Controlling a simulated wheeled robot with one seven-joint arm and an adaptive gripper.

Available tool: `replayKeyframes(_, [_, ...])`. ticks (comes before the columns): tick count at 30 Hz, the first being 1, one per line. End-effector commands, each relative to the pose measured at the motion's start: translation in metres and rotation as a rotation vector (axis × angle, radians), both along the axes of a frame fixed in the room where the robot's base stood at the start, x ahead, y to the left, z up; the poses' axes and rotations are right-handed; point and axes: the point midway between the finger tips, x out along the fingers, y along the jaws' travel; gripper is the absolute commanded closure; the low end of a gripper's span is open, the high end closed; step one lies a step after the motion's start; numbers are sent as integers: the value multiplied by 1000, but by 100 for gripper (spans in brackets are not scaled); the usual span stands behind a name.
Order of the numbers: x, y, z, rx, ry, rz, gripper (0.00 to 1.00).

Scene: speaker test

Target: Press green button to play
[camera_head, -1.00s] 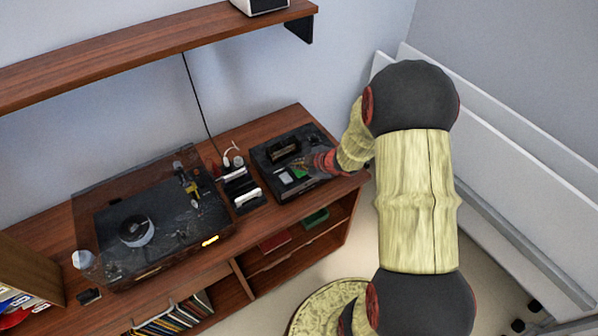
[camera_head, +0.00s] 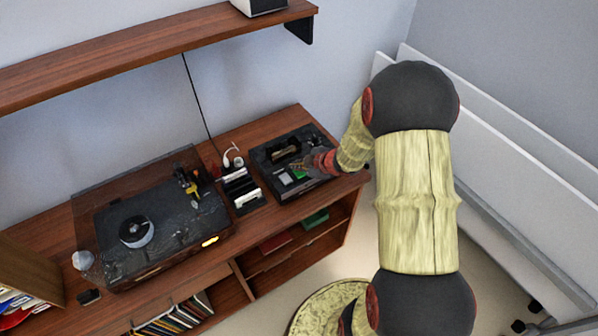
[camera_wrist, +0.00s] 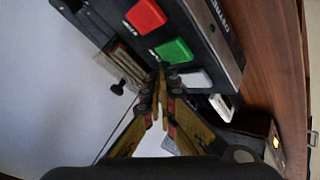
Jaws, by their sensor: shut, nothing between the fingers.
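A black speaker test box (camera_head: 262,158) sits at the right end of the wooden cabinet. In the wrist view its top carries a green button (camera_wrist: 174,51), a red button (camera_wrist: 146,15) and a light grey button (camera_wrist: 194,77) in a row. The green button also shows in the head view (camera_head: 300,172), partly covered by my gripper. My gripper (camera_wrist: 162,72) is shut and empty. Its fingertips are at the near edge of the green button in the wrist view; I cannot tell whether they touch it.
A turntable (camera_head: 180,236) with a clear lid stands on the cabinet (camera_head: 290,118) to the left. A small rack with white items (camera_head: 247,197) stands between turntable and box. A wall shelf (camera_head: 150,45) hangs above. White panels (camera_head: 500,170) stand at the right.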

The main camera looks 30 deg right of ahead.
Motion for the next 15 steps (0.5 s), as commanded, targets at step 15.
replayKeyframes(15, [0,0,-8,1,0,-1,100])
